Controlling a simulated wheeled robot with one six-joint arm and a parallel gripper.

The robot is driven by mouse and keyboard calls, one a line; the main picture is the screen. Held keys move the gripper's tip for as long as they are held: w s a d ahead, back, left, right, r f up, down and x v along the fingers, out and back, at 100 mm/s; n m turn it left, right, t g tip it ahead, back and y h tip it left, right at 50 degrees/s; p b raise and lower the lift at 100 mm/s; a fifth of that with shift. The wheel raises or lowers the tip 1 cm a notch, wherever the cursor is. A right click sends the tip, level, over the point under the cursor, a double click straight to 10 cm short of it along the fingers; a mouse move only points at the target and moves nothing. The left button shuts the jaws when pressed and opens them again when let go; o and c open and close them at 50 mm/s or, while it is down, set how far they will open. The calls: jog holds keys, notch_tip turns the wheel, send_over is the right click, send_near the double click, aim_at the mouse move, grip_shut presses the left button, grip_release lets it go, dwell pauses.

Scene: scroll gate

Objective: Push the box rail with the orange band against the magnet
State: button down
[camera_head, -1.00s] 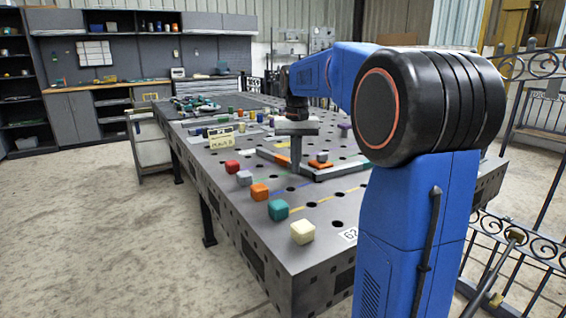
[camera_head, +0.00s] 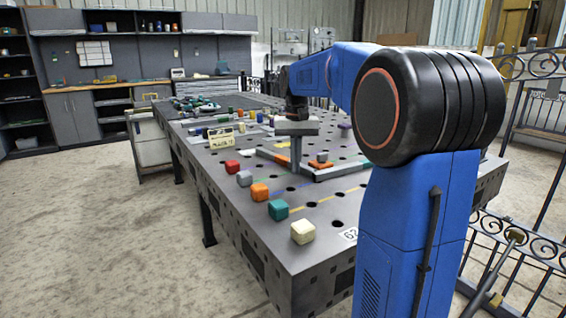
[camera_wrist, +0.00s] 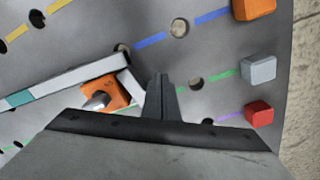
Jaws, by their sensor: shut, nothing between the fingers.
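The box rail with the orange band (camera_head: 268,154) lies on the perforated table, its band showing left of my gripper in the head view. Its pale near end (camera_wrist: 131,82) shows in the wrist view; the rest is hidden behind my gripper. The magnet appears to be the orange block with a grey knob (camera_wrist: 115,96), in the corner between this rail and a long rail with a teal band (camera_wrist: 62,82). My gripper (camera_wrist: 160,82) is shut and empty, low beside the rail's outer side. I cannot tell whether it touches the rail.
Red (camera_head: 232,167), grey (camera_wrist: 258,71), orange (camera_head: 260,192), teal (camera_head: 278,210) and cream (camera_head: 303,231) cubes line the table's left edge. Bare tabletop with holes and coloured lines lies between the cubes and the rails.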

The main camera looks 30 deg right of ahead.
jog(key=shift+f, duration=0.7)
dwell(0.3)
jog(key=shift+r, duration=0.2)
dwell(0.6)
jog(key=shift+d, duration=0.2)
jog(key=shift+d, duration=0.7)
jog(key=shift+d, duration=0.1)
dwell(0.5)
jog(key=shift+a, duration=1.25)
